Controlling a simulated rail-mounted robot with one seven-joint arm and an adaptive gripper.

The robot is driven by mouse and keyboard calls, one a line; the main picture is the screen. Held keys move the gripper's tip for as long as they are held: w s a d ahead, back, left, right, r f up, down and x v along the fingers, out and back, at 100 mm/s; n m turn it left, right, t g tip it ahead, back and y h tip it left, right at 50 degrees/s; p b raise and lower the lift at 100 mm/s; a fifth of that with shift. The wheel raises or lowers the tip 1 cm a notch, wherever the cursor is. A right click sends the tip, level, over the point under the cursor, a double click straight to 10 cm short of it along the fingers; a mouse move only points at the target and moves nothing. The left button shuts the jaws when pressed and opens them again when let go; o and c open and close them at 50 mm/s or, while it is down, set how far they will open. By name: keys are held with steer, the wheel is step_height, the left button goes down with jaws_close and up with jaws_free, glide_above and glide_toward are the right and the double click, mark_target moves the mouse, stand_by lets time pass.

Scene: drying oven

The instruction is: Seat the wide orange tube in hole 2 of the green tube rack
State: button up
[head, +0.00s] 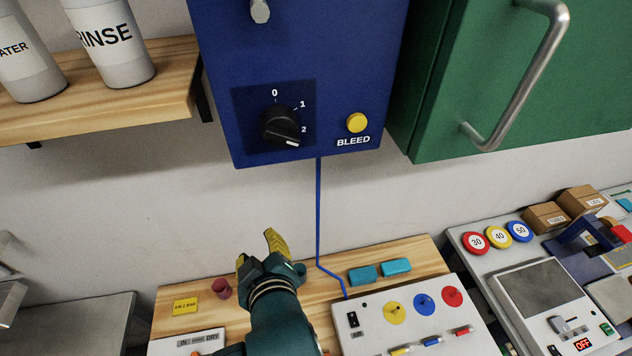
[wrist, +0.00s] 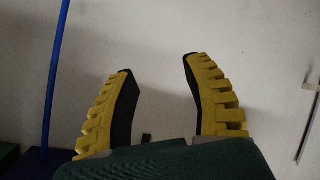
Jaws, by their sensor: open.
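My gripper (head: 258,248) is above the back of the wooden bench, with its yellow fingers pointing up and away toward the wall. In the wrist view its two black-padded yellow fingers (wrist: 158,65) are spread apart with nothing between them, facing the pale wall. I cannot make out the wide orange tube or the green tube rack in either view. A small orange patch (head: 232,349) shows at the bottom edge of the head view beside my arm, too cut off to identify.
A blue cabinet (head: 300,60) with a dial and a green cabinet (head: 560,75) hang above. A blue line (head: 318,210) runs down the wall.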

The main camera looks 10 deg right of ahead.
steer(key=s+d+r+m+t+h, duration=0.1)
steer(key=s+d+r+m+t, duration=0.1)
steer(key=r, duration=0.7)
steer(key=s+d+r+m+t+h, duration=0.1)
steer(key=s+d+r+m+t, duration=0.2)
steer(key=r, duration=0.5)
steer(key=s+d+r+m+t, duration=0.3)
steer(key=d+r+t, duration=0.2)
steer(key=r, duration=0.4)
steer(key=shift+s+d+r+h, duration=0.15)
steer(key=shift+s+r+h, duration=0.2)
steer(key=shift+s+h, duration=0.05)
